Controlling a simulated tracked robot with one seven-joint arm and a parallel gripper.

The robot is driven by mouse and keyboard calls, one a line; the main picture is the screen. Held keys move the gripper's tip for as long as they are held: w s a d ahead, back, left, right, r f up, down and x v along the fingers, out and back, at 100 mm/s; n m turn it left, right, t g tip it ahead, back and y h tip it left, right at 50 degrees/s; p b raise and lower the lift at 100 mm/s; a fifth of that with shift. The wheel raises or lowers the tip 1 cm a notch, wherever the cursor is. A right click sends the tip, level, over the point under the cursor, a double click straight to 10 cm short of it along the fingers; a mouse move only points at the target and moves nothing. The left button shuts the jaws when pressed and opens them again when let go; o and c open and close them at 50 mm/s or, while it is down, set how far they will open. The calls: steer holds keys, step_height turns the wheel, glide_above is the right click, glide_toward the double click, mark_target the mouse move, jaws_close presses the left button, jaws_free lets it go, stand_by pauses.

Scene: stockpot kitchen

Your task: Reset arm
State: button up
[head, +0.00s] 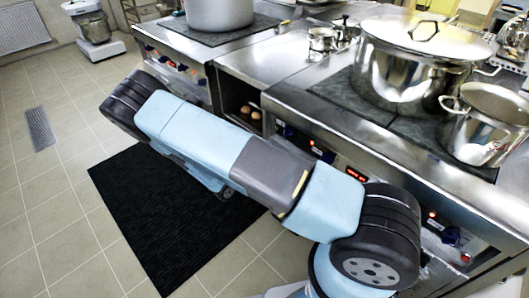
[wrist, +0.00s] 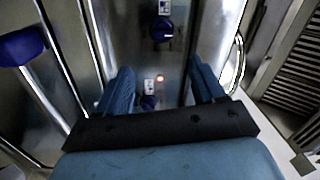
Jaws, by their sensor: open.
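My arm stretches across the head view from the lower right to the upper left, over the floor and in front of the stove fronts. My gripper cannot be made out in the head view. In the wrist view my gripper (wrist: 162,78) is open, with its two blue fingers apart and nothing between them. Beyond the fingers is a steel appliance front (wrist: 180,62) with dark blue knobs and a small red light. I cannot tell how far the fingertips are from it.
A large lidded steel pot (head: 408,78) and a smaller open pot (head: 484,133) stand on the right counter. Another pot (head: 219,14) is at the back. A black mat (head: 165,232) lies on the tiled floor, which is clear at left. A stand mixer (head: 92,27) stands far left.

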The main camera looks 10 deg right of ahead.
stand_by(0.3)
steer(key=s+d+r+m+g+y, duration=0.2)
steer(key=s+d+r+m+g, duration=0.15)
steer(key=r+m, duration=0.55)
steer(key=s+d+r+m+g+y, duration=0.2)
steer(key=d+r+m+g, duration=0.15)
steer(key=r+m, duration=0.5)
steer(key=s+d+r+m+g+y, duration=0.25)
steer(key=r+m+g, duration=0.25)
steer(key=r+m, duration=0.35)
steer(key=s+r+m+t+y, duration=0.6)
steer(key=s+r+m+y, duration=0.3)
steer(key=s+r+m, duration=1)
steer(key=shift+s+r+m+t, duration=0.35)
steer(key=shift+s+r, duration=0.45)
steer(key=shift+r, duration=0.35)
steer(key=shift+c, duration=0.5)
